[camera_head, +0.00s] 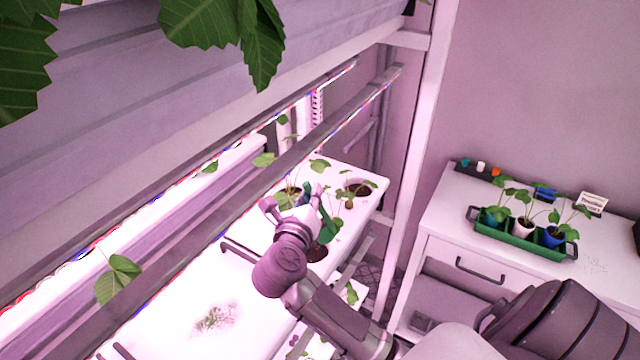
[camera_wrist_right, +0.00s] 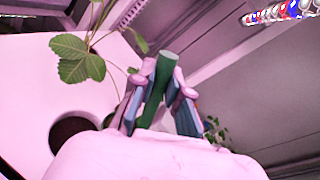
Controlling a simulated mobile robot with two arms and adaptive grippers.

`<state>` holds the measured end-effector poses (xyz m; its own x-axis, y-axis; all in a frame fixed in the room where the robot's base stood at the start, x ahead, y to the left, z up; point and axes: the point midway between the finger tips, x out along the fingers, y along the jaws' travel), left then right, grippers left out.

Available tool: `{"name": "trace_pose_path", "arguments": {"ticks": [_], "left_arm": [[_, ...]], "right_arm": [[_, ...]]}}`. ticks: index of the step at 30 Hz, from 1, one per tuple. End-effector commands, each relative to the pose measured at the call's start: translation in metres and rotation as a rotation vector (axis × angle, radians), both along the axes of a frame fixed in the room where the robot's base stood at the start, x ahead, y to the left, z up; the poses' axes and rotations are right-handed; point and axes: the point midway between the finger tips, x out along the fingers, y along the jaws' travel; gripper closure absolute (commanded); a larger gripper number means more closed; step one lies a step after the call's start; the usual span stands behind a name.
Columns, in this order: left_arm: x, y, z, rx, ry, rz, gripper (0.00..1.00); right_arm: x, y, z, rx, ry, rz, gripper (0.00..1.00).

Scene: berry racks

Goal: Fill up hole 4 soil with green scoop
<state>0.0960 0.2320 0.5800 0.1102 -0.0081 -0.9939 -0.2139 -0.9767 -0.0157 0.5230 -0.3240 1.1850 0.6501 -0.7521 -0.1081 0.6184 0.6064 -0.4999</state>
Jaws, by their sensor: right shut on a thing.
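My right gripper (camera_head: 312,192) is over the far end of the white grow tray (camera_head: 255,260) on the lit rack. It is shut on the green scoop (camera_head: 328,228), which also shows in the right wrist view (camera_wrist_right: 160,76) with its green handle between the two fingers (camera_wrist_right: 160,100). The scoop's bowl is hard to make out. A dark round hole (camera_head: 317,253) is in the tray just below the scoop. One dark hole also shows left of the gripper in the wrist view (camera_wrist_right: 72,133). I see no hole numbers. My left gripper is not in view.
Strawberry plants (camera_head: 320,165) grow around the gripper, and another dark hole (camera_head: 360,188) lies near the tray's far edge. Rack bars and lights (camera_head: 330,130) run close above. A white cabinet (camera_head: 440,225) at right holds a green pot carrier (camera_head: 520,240). Loose crumbs (camera_head: 215,318) lie on the near tray.

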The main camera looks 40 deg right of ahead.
Motion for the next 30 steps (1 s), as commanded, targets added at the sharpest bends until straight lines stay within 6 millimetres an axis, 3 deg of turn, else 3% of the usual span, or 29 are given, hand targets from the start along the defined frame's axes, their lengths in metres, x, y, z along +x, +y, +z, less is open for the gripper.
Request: {"name": "trace_pose_path", "arguments": {"ticks": [3, 14, 30], "left_arm": [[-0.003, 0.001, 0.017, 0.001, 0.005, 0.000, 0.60], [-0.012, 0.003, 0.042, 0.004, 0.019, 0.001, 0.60], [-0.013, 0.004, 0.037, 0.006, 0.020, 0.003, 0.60]], "right_arm": [[0.010, 0.005, 0.001, -0.057, 0.090, 0.000, 1.00], [0.038, 0.022, -0.016, -0.221, 0.365, -0.001, 1.00], [0.068, 0.040, -0.056, -0.435, 0.738, -0.001, 1.00]]}}
